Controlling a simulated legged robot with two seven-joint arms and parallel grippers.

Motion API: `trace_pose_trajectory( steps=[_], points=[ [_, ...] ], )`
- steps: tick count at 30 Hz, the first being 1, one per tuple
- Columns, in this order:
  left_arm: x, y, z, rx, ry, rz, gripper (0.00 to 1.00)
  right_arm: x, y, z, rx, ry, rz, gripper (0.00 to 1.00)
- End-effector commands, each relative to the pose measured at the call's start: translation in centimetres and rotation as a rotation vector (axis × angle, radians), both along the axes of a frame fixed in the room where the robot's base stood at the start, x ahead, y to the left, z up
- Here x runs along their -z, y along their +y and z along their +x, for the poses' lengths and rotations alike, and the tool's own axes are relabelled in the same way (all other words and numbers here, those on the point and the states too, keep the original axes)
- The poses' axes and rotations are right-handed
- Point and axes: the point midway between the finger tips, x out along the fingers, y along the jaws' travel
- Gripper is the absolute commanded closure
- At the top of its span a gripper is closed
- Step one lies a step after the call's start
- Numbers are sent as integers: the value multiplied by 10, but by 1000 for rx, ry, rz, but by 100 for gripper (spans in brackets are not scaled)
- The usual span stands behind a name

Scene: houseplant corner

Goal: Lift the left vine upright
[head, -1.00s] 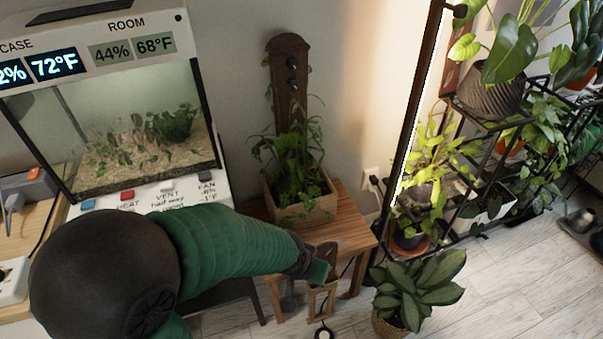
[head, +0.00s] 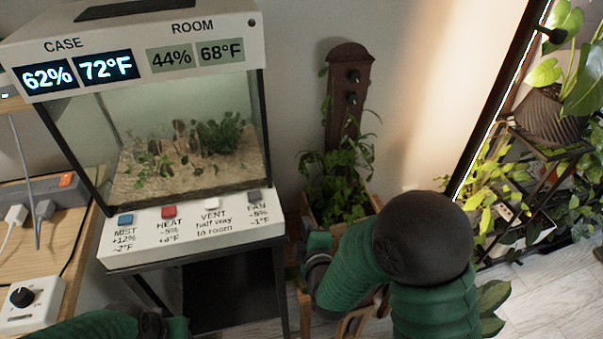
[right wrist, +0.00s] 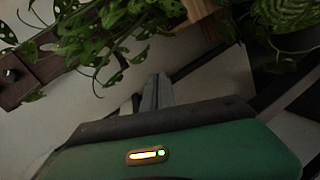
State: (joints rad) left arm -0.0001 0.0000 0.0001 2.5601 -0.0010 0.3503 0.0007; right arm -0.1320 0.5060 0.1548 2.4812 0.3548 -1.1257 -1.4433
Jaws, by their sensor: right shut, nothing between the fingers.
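A wooden planter (head: 338,228) with a tall dark brown back board (head: 349,80) stands against the wall in the head view. The board carries two dark pegs. Green vines (head: 340,185) grow from the planter; leafy stems lean out to both sides, and some leaves touch the board's left edge. My right gripper (head: 318,243) is low in front of the planter, its fingers hard to see. In the right wrist view its fingers (right wrist: 158,92) are shut and empty, below hanging leaves (right wrist: 105,35) and apart from them. My left gripper (head: 178,328) is at the bottom edge, jaws unclear.
A glass case (head: 185,150) with a button panel (head: 190,228) stands left of the planter. A wooden bench (head: 30,250) with a dial box (head: 28,305) is at far left. A plant shelf (head: 545,165) is at right. My right arm hides much of the stool and floor plant.

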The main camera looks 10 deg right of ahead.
Motion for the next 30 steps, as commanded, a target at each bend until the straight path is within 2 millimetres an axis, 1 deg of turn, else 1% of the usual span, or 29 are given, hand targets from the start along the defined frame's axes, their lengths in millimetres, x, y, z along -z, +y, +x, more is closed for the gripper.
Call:
trace_pose_trajectory(
  steps=[1, 3, 6, 9, 11, 14, 26, 27, 30],
  points=[
    [0, 0, 0, 0, 0, 0, 69, -5, 2, 2, -14, -73, -130, 100],
    [1, 0, 0, 0, 0, 0, 69, -19, 1, 3, -10, -173, -307, 100],
    [1, 0, 0, 0, 0, 0, 69, -34, 0, 0, 10, -262, -487, 100],
    [1, 0, 0, 0, 0, 0, 69, -42, 0, -1, 26, -303, -576, 100],
    [2, 0, 0, 0, 0, 0, 69, -43, -1, 1, 31, -311, -594, 100],
    [5, 0, 0, 0, 0, 0, 69, -44, -4, 13, 34, -313, -595, 100],
    [26, 0, 0, 0, 0, 0, 69, -48, -17, 98, 34, -313, -592, 100],
    [28, 0, 0, 0, 0, 0, 69, -50, -25, 102, 35, -314, -594, 100],
    [32, 0, 0, 0, 0, 0, 69, -55, -36, 111, 33, -313, -593, 100]
  ],
)
